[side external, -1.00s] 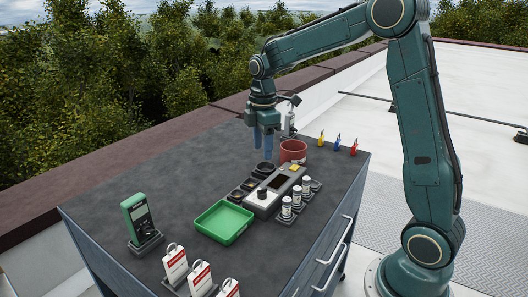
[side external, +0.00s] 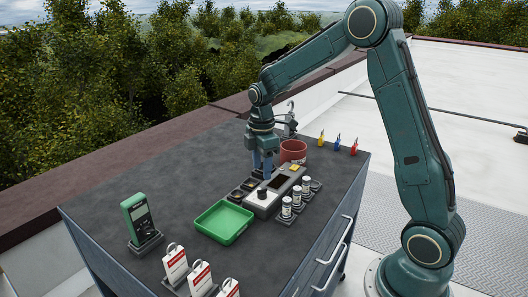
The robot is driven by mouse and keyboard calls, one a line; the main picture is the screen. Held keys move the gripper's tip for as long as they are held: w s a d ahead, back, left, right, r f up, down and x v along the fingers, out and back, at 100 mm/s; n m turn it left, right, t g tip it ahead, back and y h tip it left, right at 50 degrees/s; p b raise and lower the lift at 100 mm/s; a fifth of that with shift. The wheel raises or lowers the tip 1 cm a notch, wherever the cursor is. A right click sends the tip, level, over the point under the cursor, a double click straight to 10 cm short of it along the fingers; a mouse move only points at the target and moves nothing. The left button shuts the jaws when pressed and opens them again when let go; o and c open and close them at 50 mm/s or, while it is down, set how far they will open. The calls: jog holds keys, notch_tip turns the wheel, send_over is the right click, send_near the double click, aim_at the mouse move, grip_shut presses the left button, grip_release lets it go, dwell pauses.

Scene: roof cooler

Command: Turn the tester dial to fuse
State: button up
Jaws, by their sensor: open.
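The tester (side external: 271,197) is a grey box on the dark cabinet top. It has a white face at its near end, a dark panel and a yellow patch at its far end. A black dial (side external: 262,192) stands on the white face. The dial's markings are too small to read. My gripper (side external: 262,172) points down with blue fingers, open, just behind the tester and above and behind the dial. The fingers partly hide the small dark holders there. I cannot tell whether they touch anything.
A green tray (side external: 223,222) lies left of the tester. Several white-capped cylinders (side external: 296,196) stand close on its right. A red cup (side external: 293,151) stands behind. A green meter (side external: 138,216) and red-white tags (side external: 175,262) are at the near left. The cabinet top's left rear is clear.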

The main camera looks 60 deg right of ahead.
aim_at(262, 189)
jog(key=shift+f, duration=3.9)
jog(key=c, duration=1)
jog(key=shift+m, duration=0.4)
jog(key=m, duration=0.3)
jog(key=shift+m, duration=2)
